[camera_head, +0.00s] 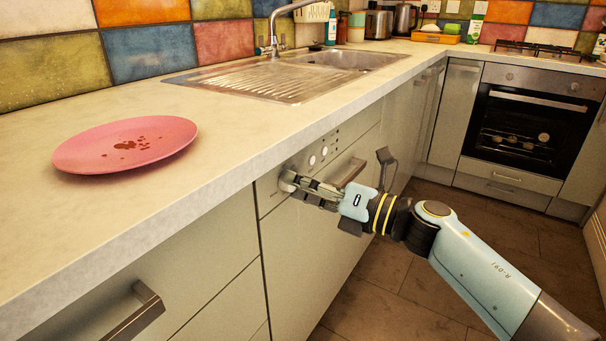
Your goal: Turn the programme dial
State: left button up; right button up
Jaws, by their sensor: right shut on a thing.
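The programme dial (287,180) is a round, pale knob at the left end of the control panel (338,143) of the dishwasher-like front under the counter. My right gripper (292,183) reaches to it from the right, with its fingers shut on the dial. The fingers hide part of the dial, and any mark on it is too small to read. My left gripper is not in the picture.
A handle (347,172) juts out just behind my right gripper. The counter edge (225,172) runs above it. A pink plate (125,145) with brown crumbs lies on the counter, left of the sink (345,60). An oven (525,125) stands at the back right. The floor is clear.

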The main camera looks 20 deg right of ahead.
jog(key=shift+m+p, duration=1.45)
jog(key=shift+m, duration=1.05)
jog(key=shift+f, duration=0.1)
jog(key=o, duration=1.1)
jog(key=shift+o, duration=0.2)
